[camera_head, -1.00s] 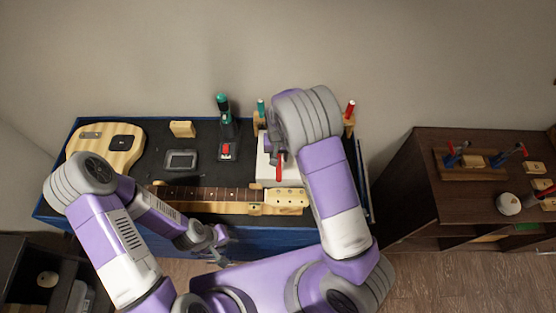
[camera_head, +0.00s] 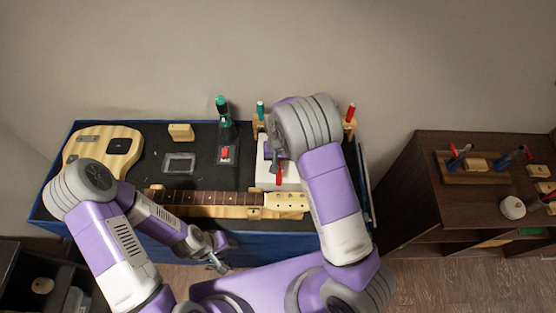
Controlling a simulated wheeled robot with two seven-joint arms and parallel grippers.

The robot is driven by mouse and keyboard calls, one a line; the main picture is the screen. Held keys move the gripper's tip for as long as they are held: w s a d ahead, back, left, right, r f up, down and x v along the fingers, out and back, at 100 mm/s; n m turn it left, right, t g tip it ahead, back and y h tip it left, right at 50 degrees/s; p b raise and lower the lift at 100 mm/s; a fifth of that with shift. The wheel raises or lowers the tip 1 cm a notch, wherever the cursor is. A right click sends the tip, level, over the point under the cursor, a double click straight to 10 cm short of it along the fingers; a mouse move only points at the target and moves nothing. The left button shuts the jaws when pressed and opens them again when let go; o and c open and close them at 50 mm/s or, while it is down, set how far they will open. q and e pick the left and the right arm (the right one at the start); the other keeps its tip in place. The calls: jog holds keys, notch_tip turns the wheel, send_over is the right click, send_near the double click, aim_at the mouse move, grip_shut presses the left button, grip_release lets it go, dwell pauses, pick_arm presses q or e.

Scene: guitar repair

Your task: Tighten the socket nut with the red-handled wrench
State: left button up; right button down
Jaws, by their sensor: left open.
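A red handle (camera_head: 279,175), which looks like the wrench's, shows just below my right gripper (camera_head: 272,153), over a white block (camera_head: 263,174) on the bench. My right arm covers much of that gripper, and I cannot see whether its jaws hold the handle. I cannot make out the socket nut; it is too small or hidden. My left gripper (camera_head: 217,258) is open and empty, in front of the bench's front edge, away from the wrench.
A guitar neck (camera_head: 225,198) lies along the bench's front, with a guitar body (camera_head: 98,150) at the left. A green-and-black power tool (camera_head: 224,122) stands behind. Wooden holders with upright tools, one red-topped (camera_head: 350,112), stand at the back right. A brown cabinet (camera_head: 440,210) is at the right.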

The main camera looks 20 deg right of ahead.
jog(key=shift+r, duration=0.1)
jog(key=shift+r+p, duration=2.25)
jog(key=shift+r, duration=0.75)
jog(key=shift+f, duration=0.1)
